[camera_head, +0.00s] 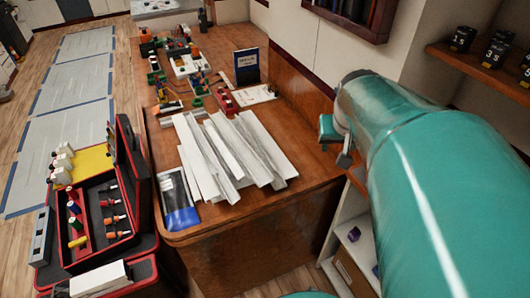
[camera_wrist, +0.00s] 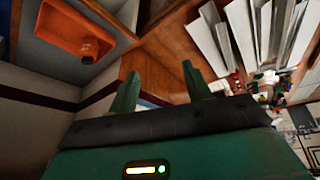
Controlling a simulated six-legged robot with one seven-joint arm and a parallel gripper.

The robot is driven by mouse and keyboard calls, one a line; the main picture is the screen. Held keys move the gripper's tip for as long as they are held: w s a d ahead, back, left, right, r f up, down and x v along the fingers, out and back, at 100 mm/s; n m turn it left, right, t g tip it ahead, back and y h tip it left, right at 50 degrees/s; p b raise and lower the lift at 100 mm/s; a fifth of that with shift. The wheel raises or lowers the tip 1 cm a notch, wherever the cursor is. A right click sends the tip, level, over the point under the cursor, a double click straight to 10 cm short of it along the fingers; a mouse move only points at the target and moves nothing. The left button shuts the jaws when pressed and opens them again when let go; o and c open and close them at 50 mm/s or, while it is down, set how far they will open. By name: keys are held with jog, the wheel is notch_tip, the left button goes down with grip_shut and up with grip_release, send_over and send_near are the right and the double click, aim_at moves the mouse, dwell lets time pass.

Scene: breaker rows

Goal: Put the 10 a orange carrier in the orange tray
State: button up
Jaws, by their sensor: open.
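The orange tray (camera_wrist: 58,38) shows at the upper left of the wrist view, tilted in the picture. A small rounded shape shows near its right side, too dim to name. My gripper (camera_wrist: 160,70) is open, its two green fingers apart with nothing seen between them. The tray lies beyond and to the left of the fingers.
A wooden desk (camera_head: 215,222) holds white strips (camera_head: 240,150), a blue-and-white packet (camera_head: 178,200) and several small parts at its far end. The open black-and-red case (camera_head: 62,255) stands at the left. A wall shelf (camera_head: 500,75) with dark labelled blocks is at upper right.

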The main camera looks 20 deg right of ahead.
jog(key=s+a+n+y, duration=0.1)
jog(key=s+a, duration=0.1)
jog(key=a, duration=0.4)
jog(key=s+a+r+n+t, duration=0.1)
jog(key=s+a, duration=0.2)
jog(key=a, duration=0.2)
jog(key=s+a+n+y, duration=0.1)
jog(key=s+a+n, duration=0.1)
jog(key=a, duration=0.4)
jog(key=shift+s+a+r+y, duration=0.15)
jog(key=shift+s+a+y, duration=0.2)
jog(key=shift+s, duration=0.4)
jog(key=shift+c, duration=1.4)
jog(key=shift+a, duration=0.1)
